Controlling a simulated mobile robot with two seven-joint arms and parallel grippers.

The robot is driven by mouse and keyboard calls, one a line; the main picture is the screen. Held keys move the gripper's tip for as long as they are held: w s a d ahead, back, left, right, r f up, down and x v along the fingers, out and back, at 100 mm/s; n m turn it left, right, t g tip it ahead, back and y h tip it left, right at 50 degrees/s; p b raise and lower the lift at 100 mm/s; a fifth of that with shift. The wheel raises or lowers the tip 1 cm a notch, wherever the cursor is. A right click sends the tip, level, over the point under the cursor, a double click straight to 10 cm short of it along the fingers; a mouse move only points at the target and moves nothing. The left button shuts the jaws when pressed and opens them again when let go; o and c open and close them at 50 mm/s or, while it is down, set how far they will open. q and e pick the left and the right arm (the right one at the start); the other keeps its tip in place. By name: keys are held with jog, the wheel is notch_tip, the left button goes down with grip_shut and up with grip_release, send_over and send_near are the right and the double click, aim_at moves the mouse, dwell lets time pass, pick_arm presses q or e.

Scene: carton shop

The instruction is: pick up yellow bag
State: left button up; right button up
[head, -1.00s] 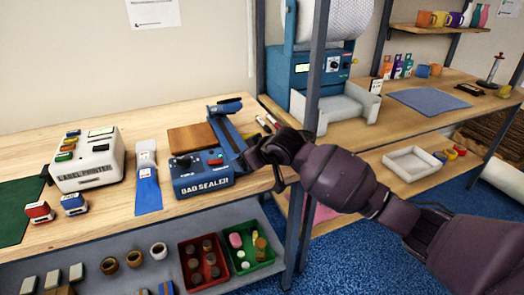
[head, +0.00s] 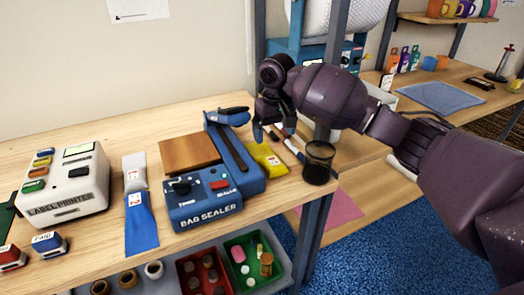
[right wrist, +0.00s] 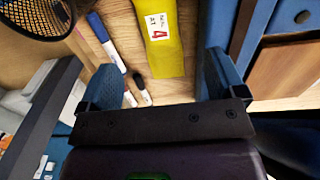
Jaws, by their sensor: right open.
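The yellow bag (head: 266,158) lies on the wooden table just right of the bag sealer (head: 205,195), partly hidden in the head view. In the right wrist view the yellow bag (right wrist: 172,58) shows a white label with a red 4. My right gripper (head: 273,132) is above the bag, fingers pointing down. In the right wrist view its blue fingers (right wrist: 162,82) are apart, with the bag's near end ahead between them and nothing held. My left gripper is not in view.
A blue bag (head: 141,222), a label printer (head: 65,185) and shelf bins (head: 252,262) are further off.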

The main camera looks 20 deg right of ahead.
jog(key=b, duration=0.1)
send_over(274, 162)
jog(key=f, duration=0.5)
jog(key=shift+s+a, duration=0.15)
jog(key=shift+a, duration=0.05)
jog(key=shift+f, duration=0.6)
jog(key=f+b, duration=0.1)
jog(key=f, duration=0.3)
jog(key=shift+d+f+b, duration=0.2)
jog(key=shift+f+b, duration=0.15)
jog(key=shift+f, duration=0.05)
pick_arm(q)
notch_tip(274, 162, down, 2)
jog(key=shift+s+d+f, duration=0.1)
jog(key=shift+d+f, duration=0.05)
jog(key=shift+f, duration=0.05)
pick_arm(e)
jog(key=shift+r, duration=0.15)
jog(key=shift+c, duration=0.6)
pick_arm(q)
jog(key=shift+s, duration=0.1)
pick_arm(e)
jog(key=c, duration=0.9)
